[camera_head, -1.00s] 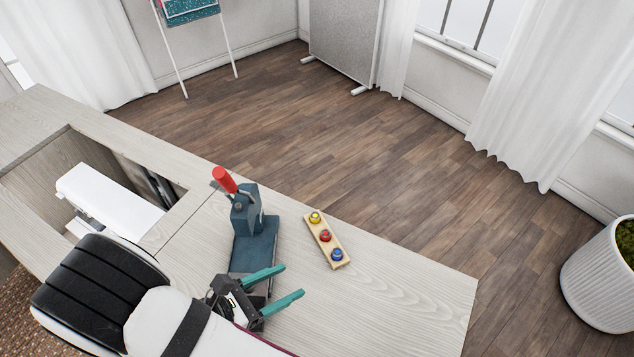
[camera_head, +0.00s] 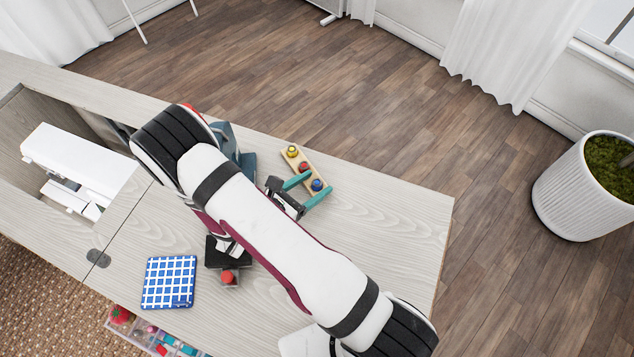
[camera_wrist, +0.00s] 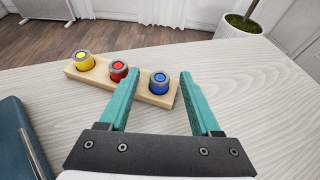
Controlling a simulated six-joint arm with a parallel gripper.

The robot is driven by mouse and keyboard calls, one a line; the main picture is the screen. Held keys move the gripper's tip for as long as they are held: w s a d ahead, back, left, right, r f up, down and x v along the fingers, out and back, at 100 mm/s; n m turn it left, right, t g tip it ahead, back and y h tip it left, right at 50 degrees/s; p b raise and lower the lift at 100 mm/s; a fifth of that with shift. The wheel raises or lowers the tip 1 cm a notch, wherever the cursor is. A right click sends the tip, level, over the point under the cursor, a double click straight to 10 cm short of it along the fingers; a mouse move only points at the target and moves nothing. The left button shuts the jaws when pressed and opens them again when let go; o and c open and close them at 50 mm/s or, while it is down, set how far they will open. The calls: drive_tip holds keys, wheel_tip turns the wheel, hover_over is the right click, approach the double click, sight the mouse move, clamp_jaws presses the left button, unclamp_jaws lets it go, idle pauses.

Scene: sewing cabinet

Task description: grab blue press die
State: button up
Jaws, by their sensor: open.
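The blue press die (camera_wrist: 159,82) sits in the right end of a light wooden holder (camera_wrist: 145,96) in the wrist view. It also shows in the head view (camera_head: 317,185). The red die (camera_wrist: 118,70) is in the middle and the yellow die (camera_wrist: 84,61) at the left end. My gripper (camera_wrist: 158,78) is open and empty, with teal fingers. In the wrist view the blue die appears between the fingertips. In the head view my gripper (camera_head: 306,184) is close to the holder's blue end. Whether the fingers touch anything I cannot tell.
The dark blue-green press (camera_head: 247,162) stands left of the holder, partly hidden by my arm. A blue checked cloth (camera_head: 168,282) lies at the table's front left. The white sewing machine (camera_head: 80,160) is in the left recess. Table surface to the right is clear.

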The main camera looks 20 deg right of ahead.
clamp_jaws()
idle(0.3)
